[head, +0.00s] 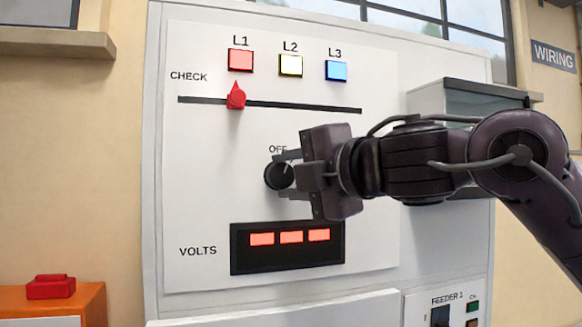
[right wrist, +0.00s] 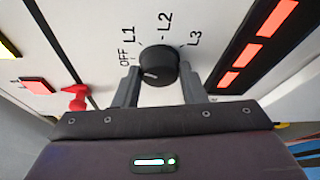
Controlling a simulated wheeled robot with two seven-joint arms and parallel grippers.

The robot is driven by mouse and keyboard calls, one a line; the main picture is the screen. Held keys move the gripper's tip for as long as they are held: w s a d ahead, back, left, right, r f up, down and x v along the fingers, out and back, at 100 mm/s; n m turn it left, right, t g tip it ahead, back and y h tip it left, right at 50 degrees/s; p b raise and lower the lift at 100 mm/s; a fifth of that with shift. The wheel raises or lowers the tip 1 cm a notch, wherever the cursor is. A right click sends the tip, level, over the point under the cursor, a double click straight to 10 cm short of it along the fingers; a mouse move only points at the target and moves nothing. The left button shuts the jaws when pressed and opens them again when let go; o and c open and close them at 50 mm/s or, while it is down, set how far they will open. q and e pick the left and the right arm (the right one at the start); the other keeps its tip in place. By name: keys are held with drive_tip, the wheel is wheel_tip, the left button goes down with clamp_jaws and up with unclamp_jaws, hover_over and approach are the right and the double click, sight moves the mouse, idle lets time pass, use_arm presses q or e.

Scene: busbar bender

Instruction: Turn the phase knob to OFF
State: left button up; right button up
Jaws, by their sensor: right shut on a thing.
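The phase knob (head: 279,175) is a round black dial on the white panel, below the OFF label (head: 278,149). My right gripper (head: 285,174) comes in from the right and is shut on it. In the right wrist view the knob (right wrist: 158,65) sits between the two grey fingers, with labels OFF, L1, L2 and L3 around it. A short white mark on the knob shows on its lower left in that view; I cannot tell exactly which label it lines up with. In the head view my gripper hides the labels right of OFF. My left gripper is out of view.
A red slider pointer (head: 236,96) stands on the CHECK slot under the red L1 lamp (head: 240,61). The VOLTS display (head: 287,248) shows three lit red bars below the knob.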

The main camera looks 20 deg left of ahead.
drive_tip(key=n+h, duration=0.1)
drive_tip(key=n, duration=0.2)
drive_tip(key=shift+a+r+n+h, duration=0.1)
drive_tip(key=shift+n+h, duration=0.2)
drive_tip(key=shift+h, duration=0.1)
idle(0.5)
drive_tip(key=o, duration=1)
drive_tip(key=shift+s+d, duration=0.2)
drive_tip(key=shift+d, duration=0.05)
drive_tip(key=b+v, duration=0.4)
drive_tip(key=v, duration=0.3)
drive_tip(key=shift+s+d+r, duration=0.1)
drive_tip(key=shift+r, duration=0.05)
